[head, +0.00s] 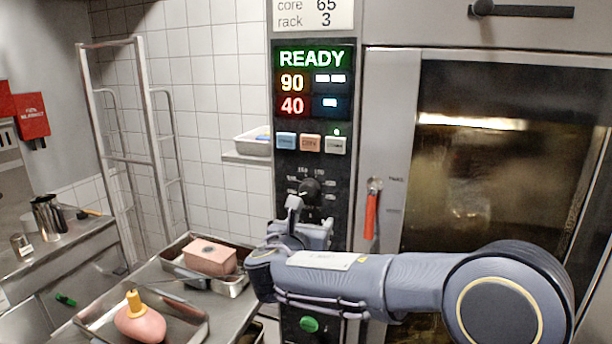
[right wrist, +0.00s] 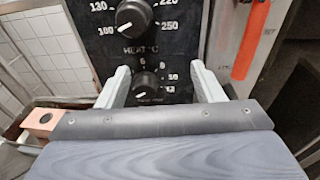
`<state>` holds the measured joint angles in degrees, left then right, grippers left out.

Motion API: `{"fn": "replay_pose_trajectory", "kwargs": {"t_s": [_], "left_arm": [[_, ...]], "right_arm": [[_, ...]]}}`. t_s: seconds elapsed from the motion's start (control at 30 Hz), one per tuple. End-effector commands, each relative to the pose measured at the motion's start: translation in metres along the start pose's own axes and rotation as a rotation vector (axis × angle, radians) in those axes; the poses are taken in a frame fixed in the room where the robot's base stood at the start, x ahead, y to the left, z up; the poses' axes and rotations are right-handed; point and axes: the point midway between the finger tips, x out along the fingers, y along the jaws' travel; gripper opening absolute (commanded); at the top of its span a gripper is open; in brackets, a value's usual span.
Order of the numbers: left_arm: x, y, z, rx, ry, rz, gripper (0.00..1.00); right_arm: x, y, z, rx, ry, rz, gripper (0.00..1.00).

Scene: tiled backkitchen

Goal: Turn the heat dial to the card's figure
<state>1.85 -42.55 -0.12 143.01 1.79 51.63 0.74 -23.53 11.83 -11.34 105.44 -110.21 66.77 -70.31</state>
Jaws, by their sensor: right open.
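The heat dial (head: 310,190) is a black round knob on the oven's dark control panel. In the right wrist view the heat dial (right wrist: 133,13) is cut by the top edge; its white mark points lower left, towards 100. A smaller dial (right wrist: 146,84) sits below it. My right gripper (head: 311,218) is open and empty, just below the heat dial in the head view. In the right wrist view its fingers (right wrist: 158,72) appear either side of the smaller dial; contact cannot be told. The card (head: 313,12) shows "core 65" and "rack 3"; its upper part is cut off.
The panel display (head: 311,80) reads READY, 90 and 40. A red handle (head: 371,215) hangs right of the panel, beside the glass oven door (head: 480,140). Trays with a pink block (head: 209,257) and a pink rounded item (head: 140,322) stand lower left.

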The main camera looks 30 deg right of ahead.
Motion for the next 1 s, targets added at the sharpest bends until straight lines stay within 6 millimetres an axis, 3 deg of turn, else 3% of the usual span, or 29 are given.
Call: {"fn": "replay_pose_trajectory", "kwargs": {"t_s": [0.03, 0.17, 0.6, 1.0], "left_arm": [[-0.008, 0.004, -0.004, 0.000, 0.000, 0.000, 0.00], [-0.011, 0.005, -0.005, 0.000, -0.001, 0.000, 0.00], [-0.026, 0.012, -0.013, 0.000, -0.001, 0.000, 0.00], [-0.027, 0.012, -0.013, 0.000, 0.000, 0.000, 0.00]], "right_arm": [[-0.002, 0.013, 0.017, -0.061, -0.050, 0.017, 0.61], [0.001, 0.028, 0.033, -0.143, -0.122, 0.033, 0.61], [0.063, 0.032, 0.041, -0.148, -0.125, 0.035, 0.61], [0.074, 0.032, 0.041, -0.146, -0.125, 0.037, 0.61]]}}
